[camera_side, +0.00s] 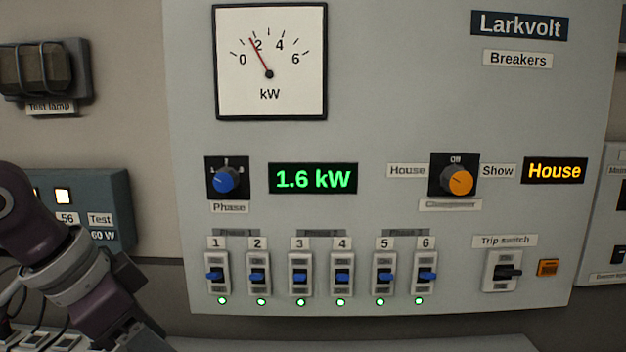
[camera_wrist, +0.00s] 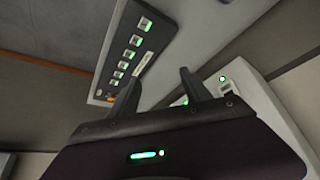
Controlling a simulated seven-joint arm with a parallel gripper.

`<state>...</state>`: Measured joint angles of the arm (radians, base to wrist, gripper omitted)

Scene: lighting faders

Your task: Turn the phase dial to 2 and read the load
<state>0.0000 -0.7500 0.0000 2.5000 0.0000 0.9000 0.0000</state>
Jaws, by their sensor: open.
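The phase dial (camera_side: 224,181) is a blue knob on a black plate at the left of the grey breaker panel in the side view. Its marks are too small to read, so I cannot tell its setting. The green load display (camera_side: 313,178) beside it reads 1.6 kW. The round-scale kW meter (camera_side: 270,95) above has its red needle a little below 2. My gripper (camera_wrist: 162,85) shows in the wrist view with its two dark fingers apart and nothing between them. In the side view my arm is at the lower left, away from the dial; the fingertips are not clear there.
Several blue breaker switches (camera_side: 299,276) run below the dial, each with a green light. An orange selector (camera_side: 459,181), a House display (camera_side: 554,171) and a trip switch (camera_side: 503,271) are further right. A small test box (camera_side: 105,195) is behind my arm.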

